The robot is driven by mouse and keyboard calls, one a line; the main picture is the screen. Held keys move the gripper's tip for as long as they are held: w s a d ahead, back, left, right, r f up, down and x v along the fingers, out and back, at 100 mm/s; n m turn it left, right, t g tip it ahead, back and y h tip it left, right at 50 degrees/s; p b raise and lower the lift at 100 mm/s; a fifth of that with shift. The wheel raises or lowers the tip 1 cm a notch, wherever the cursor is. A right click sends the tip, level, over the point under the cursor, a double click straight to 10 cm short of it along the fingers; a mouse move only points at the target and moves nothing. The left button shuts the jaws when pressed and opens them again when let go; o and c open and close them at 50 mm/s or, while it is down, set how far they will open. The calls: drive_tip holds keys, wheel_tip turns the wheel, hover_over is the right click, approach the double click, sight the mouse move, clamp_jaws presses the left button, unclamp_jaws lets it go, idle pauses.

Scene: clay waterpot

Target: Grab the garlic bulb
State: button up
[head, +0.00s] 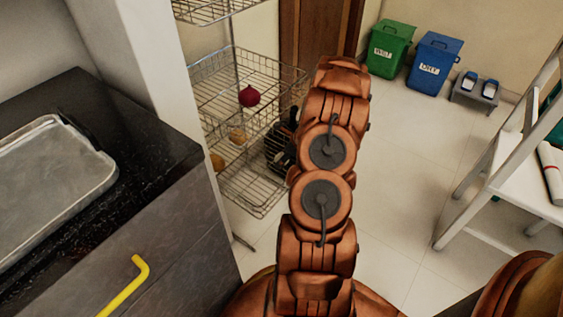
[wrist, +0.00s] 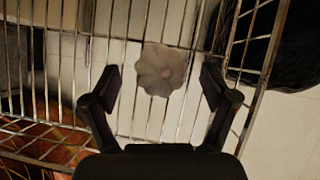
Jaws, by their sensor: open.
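The garlic bulb (wrist: 161,70), pale and lobed like a flower from above, lies on the wire floor of a basket (wrist: 140,20) in the wrist view. My gripper (wrist: 160,74) is open, with its two black fingers on either side of the bulb. Gaps show between each finger and the bulb, and nothing is held. In the head view my arm reaches toward the wire rack, and the dark gripper (head: 280,148) is partly hidden behind the arm. I cannot make out the garlic in the head view.
The wire rack (head: 222,85) holds a red onion (head: 249,96) and tan round items (head: 237,135). A white pillar and a dark counter (head: 150,150) stand to the left. Green (head: 389,48) and blue bins (head: 434,62) stand at the back. Floor between is clear.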

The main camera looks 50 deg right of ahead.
drive_tip(key=shift+w+f, duration=0.1)
drive_tip(key=shift+f, duration=0.15)
drive_tip(key=shift+r, duration=0.1)
drive_tip(key=c, duration=1.2)
drive_tip(key=shift+o, duration=0.2)
